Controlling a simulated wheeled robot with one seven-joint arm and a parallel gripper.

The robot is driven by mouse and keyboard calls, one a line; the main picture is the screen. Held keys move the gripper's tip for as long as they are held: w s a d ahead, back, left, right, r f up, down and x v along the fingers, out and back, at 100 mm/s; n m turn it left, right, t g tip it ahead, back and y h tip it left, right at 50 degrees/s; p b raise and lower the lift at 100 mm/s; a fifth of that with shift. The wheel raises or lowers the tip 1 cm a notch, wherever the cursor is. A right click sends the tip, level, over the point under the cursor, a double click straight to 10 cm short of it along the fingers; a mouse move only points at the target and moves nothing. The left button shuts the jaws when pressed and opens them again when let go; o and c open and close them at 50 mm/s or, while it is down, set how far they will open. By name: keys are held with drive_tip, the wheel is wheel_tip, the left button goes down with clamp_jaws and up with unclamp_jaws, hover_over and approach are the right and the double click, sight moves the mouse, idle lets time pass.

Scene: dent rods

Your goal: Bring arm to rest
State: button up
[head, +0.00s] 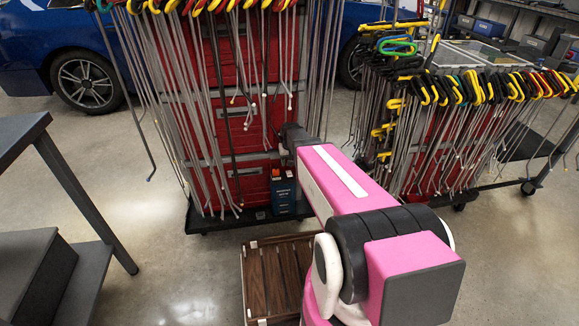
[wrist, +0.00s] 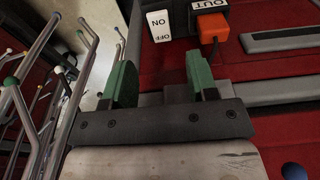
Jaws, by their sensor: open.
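My gripper (wrist: 160,88) shows in the wrist view with its two green fingers spread wide apart and nothing between them. It faces the red cabinet front (wrist: 275,80), close to a white ON/OFF switch plate (wrist: 159,27) and an orange block (wrist: 212,28) beside an OUT label. Hanging metal rods (wrist: 62,90) stand just left of the gripper.
Racks of dent rods (head: 180,100) hang in front of the cabinet, with another rod cart (head: 440,130) at right. A blue battery-like box (head: 284,193) sits at the cabinet base. A wooden slatted crate (head: 272,280) is on the floor. A grey bench (head: 45,260) stands left, with open floor between.

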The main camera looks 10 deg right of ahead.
drive_tip(key=s+r, duration=0.3)
drive_tip(key=s, duration=0.7)
drive_tip(key=s+r+g, duration=0.1)
drive_tip(key=s+r, duration=0.3)
drive_tip(key=s, duration=0.7)
